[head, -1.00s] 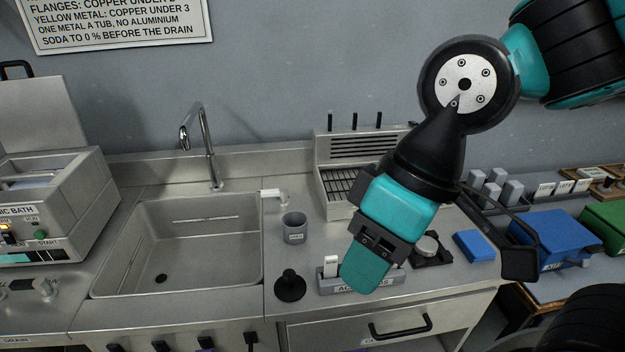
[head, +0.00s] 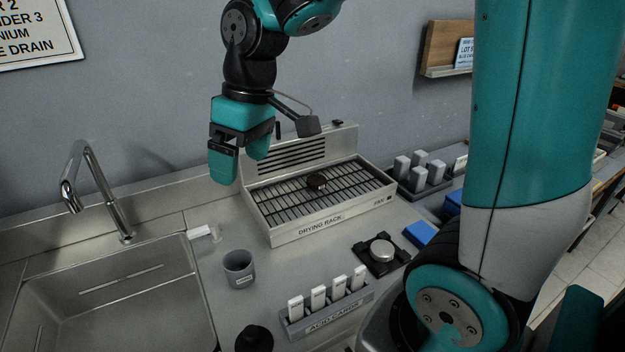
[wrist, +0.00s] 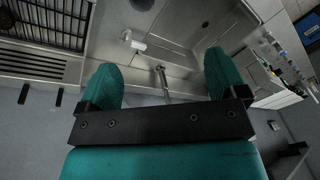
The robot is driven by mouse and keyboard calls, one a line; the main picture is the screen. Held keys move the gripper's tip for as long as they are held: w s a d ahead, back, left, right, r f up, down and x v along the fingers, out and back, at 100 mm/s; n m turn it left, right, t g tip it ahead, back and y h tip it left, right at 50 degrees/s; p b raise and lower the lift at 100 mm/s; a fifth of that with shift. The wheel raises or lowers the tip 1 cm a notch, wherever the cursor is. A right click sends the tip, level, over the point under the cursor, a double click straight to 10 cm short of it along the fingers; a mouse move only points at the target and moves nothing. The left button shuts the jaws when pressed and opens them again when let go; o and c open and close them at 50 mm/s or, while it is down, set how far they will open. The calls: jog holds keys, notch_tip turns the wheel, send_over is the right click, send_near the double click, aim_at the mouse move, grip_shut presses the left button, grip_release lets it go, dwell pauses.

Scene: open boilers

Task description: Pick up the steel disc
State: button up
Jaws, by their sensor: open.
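The steel disc (head: 381,250), round and silvery, sits on a square black holder (head: 366,262) on the counter, right of the card holder. My gripper (head: 240,168) is open and empty, in the air by the left end of the drying rack, well to the left of the disc and above it. In the wrist view, the two teal fingers stand wide apart with nothing between them (wrist: 160,68). The steel disc is not visible in that view.
A grey cup (head: 239,268), an acid card holder (head: 328,315), a blue block (head: 420,234) and grey posts (head: 420,158) stand around. The sink (head: 105,310) lies left.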

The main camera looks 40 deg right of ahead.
jog(key=w+d+f+m+h, duration=0.1)
jog(key=w+d+f+m, duration=0.15)
jog(key=w+d, duration=0.9)
jog(key=g+h+p, duration=0.1)
jog(key=p, duration=0.3)
send_over(318, 179)
jog(key=shift+m, duration=0.25)
notch_tip(318, 179, down, 16)
jog(key=shift+d+f, duration=0.1)
jog(key=shift+f, duration=0.1)
jog(key=f+p, duration=0.1)
jog(key=f, duration=0.1)
jog(key=f+p, duration=0.2)
jog(key=shift+s+a+f, duration=0.1)
jog(key=shift+a+f, duration=0.1)
jog(key=shift+f, duration=0.7)
jog(key=c, duration=1)
jog(key=shift+c, duration=0.5)
jog(key=shift+r, duration=0.15)
